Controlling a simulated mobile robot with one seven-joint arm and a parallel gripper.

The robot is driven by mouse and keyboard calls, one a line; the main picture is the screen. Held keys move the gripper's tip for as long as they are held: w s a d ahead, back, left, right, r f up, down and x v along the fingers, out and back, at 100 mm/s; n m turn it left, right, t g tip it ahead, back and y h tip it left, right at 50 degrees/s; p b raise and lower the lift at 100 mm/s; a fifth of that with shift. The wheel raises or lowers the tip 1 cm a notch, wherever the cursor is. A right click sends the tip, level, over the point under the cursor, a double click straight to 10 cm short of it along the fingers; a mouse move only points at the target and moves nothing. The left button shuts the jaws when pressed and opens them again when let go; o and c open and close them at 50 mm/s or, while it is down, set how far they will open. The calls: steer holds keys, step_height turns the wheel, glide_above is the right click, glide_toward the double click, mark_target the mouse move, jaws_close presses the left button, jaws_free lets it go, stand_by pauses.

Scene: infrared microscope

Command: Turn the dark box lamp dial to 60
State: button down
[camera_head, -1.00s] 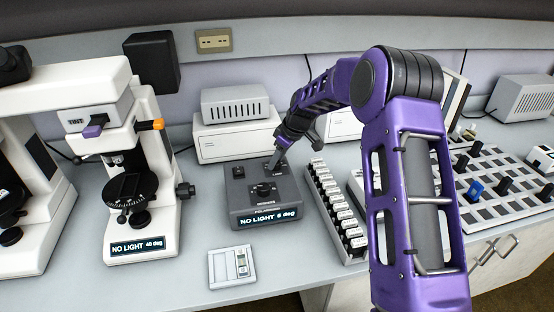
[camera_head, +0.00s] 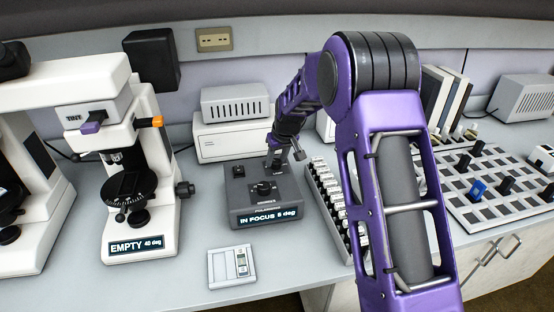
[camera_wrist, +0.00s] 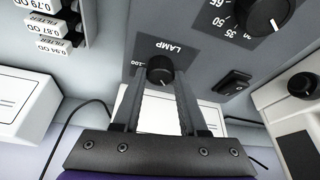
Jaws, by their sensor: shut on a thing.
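The dark grey box (camera_head: 240,212) stands mid-bench in the head view, its display reading "IN FOCUS 5 deg". Its lamp dial (camera_wrist: 160,67) is a small black knob under an upside-down LAMP label in the wrist view. A "100" mark shows at its left; the other marks and the dial's pointer I cannot make out. My gripper (camera_wrist: 157,82) is shut on the dial, with one finger on each side. In the head view my gripper (camera_head: 274,162) is at the box's back right corner and hides the dial.
A larger knob (camera_wrist: 262,12) and a rocker switch (camera_wrist: 233,84) are on the same box. A rack of filters (camera_head: 335,205) stands close on the box's right. A microscope (camera_head: 150,215) reading "EMPTY 40 deg" stands left. A small white device (camera_head: 231,267) lies in front.

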steer(key=m, duration=0.2)
steer(key=m+h, duration=0.1)
steer(key=m+h+p, duration=0.1)
steer(key=m, duration=0.1)
steer(key=shift+a+r+m, duration=0.1)
steer(key=shift+a+m, duration=0.2)
steer(key=m+h+p, duration=0.1)
steer(key=m+h, duration=0.1)
steer(key=m, duration=0.3)
steer(key=shift+m, duration=0.3)
steer(key=shift+g, duration=0.3)
steer(key=shift+c, duration=2.2)
jaws_free()
steer(key=p+v, duration=0.1)
steer(key=v, duration=1.6)
steer(key=shift+s+a, duration=0.2)
steer(key=shift+a, duration=0.05)
